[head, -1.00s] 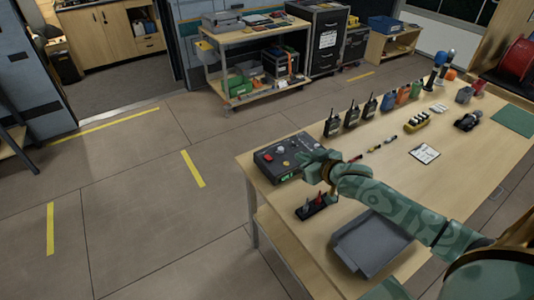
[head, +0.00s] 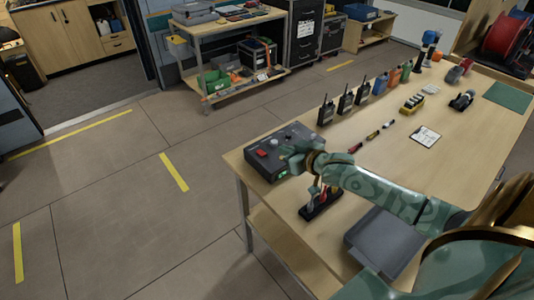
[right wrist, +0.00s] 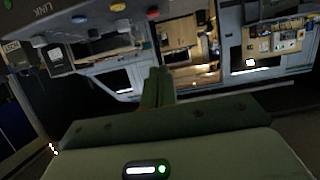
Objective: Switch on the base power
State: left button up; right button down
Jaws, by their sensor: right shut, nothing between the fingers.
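A dark control box (head: 254,166) with a red rocker switch (head: 262,153), pale knobs and a green-lit display (head: 283,174) stands at the table's near left corner. My right gripper (head: 287,161) is over the box's right part, to the right of the red switch; I cannot tell whether it touches. Its fingers (right wrist: 157,86) are shut and empty in the right wrist view. That view also shows a grey panel with coloured knobs and the word LINK (right wrist: 55,8) at the upper left. My left gripper is out of view.
On the table (head: 370,175) are radios (head: 345,102), marker pens (head: 372,136), a small dark stand (head: 320,203) with upright tools just in front of the box, a grey tray (head: 383,240) and a paper card (head: 425,136). The floor left of the table is clear.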

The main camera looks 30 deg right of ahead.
jog(key=b, duration=0.5)
send_over(260, 152)
jog(key=s, duration=0.3)
notch_tip(260, 152, down, 4)
jog(key=shift+s+d+f, duration=0.1)
jog(key=shift+s+d, duration=0.05)
jog(key=shift+s+f, duration=0.25)
jog(key=shift+f, duration=1)
jog(key=shift+s+f+b, duration=0.15)
jog(key=shift+f+b, duration=0.15)
jog(key=shift+f, duration=0.2)
jog(key=shift+s+f, duration=0.15)
jog(key=shift+f, duration=0.25)
jog(key=shift+r+p, duration=0.85)
jog(key=shift+p, duration=0.2)
